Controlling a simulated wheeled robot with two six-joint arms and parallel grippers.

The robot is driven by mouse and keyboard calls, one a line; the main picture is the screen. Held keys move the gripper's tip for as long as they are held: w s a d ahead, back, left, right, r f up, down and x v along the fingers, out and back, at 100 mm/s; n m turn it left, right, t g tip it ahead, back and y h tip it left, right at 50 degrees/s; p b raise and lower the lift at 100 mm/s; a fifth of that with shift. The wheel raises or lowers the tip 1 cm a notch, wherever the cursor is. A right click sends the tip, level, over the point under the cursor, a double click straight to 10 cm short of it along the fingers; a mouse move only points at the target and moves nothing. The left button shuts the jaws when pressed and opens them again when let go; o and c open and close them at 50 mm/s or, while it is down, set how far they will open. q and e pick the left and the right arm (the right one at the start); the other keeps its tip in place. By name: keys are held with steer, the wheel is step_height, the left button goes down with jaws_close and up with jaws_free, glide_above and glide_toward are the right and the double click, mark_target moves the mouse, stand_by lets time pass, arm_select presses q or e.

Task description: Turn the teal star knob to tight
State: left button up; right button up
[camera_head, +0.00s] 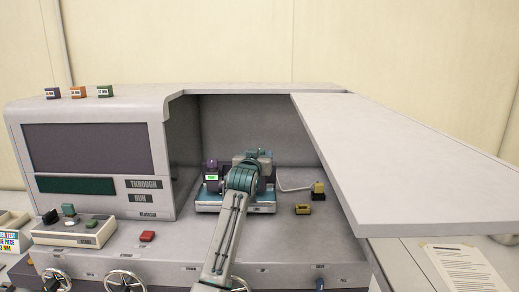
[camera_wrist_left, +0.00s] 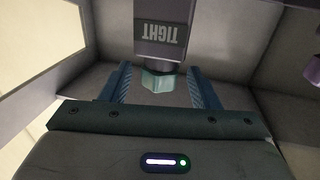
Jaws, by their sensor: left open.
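The teal star knob (camera_wrist_left: 158,82) shows in the left wrist view, below a dark block whose TIGHT label (camera_wrist_left: 160,33) reads upside down. My left gripper (camera_wrist_left: 159,69) is open, with one blue finger on each side of the knob. Small gaps show between the knob and both fingers. In the head view my left arm reaches into the machine's open bay, and its wrist covers the middle of the fixture (camera_head: 208,206). I cannot make out the knob there. My right gripper is not in view.
A raised lid panel (camera_head: 420,160) overhangs the bay on the right. A wall (camera_head: 185,150) bounds it on the left. A yellow and black block (camera_head: 303,210) sits right of the fixture. A red button (camera_head: 147,236) and handwheels (camera_head: 124,281) are at the front.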

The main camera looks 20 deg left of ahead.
arm_select(q)
steer(key=shift+w+r, duration=0.15)
steer(key=shift+w, duration=0.6)
steer(key=c, duration=1)
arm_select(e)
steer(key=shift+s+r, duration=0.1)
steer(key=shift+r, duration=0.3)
arm_select(q)
steer(key=shift+a, duration=0.1)
